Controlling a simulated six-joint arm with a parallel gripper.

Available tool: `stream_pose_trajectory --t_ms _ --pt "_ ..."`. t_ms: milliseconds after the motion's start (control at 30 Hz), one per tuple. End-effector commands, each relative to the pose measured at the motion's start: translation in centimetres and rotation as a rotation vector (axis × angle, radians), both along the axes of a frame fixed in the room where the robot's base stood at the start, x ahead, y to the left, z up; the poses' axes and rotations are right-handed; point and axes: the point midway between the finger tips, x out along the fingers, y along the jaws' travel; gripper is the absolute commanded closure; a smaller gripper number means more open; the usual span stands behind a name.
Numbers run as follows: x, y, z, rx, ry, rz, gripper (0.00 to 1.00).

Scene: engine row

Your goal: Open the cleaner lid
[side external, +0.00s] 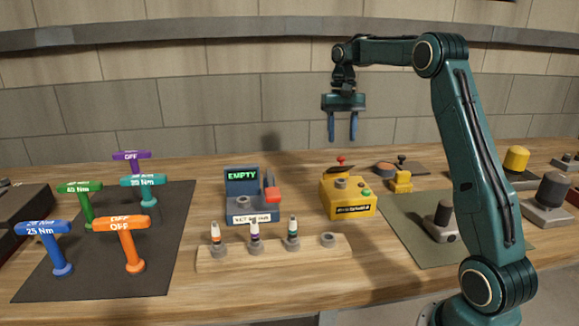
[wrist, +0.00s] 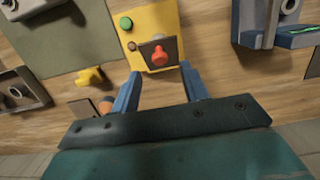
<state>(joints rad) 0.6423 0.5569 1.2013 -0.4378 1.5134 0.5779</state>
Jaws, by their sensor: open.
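The cleaner appears to be the yellow box (side external: 349,203) on the wooden bench, with a label on its front that I cannot read surely. On its top is a dark lid (side external: 338,170) with a red knob (side external: 341,160). In the wrist view the dark lid (wrist: 147,48) and red knob (wrist: 159,57) lie just beyond my fingertips. I cannot tell whether the lid is fully seated. My gripper (side external: 343,134) is open and empty, pointing down above the cleaner. In the wrist view, my gripper (wrist: 160,74) has its fingers apart, one each side of the knob's line.
A blue EMPTY-display station (side external: 240,200) stands left of the cleaner. A wooden rack (side external: 275,255) with several small bottles is in front. Several coloured torque handles stand on a dark mat (side external: 90,270) at left. A small yellow part (side external: 401,183) sits right of the cleaner.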

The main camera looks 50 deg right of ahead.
Motion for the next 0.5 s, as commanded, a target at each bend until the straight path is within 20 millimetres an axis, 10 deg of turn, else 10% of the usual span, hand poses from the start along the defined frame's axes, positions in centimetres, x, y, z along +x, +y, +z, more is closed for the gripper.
stream_pose_trajectory --t_ms 500 --pt "-0.4 0.3 -3.5 -0.002 0.005 0.001 0.55"
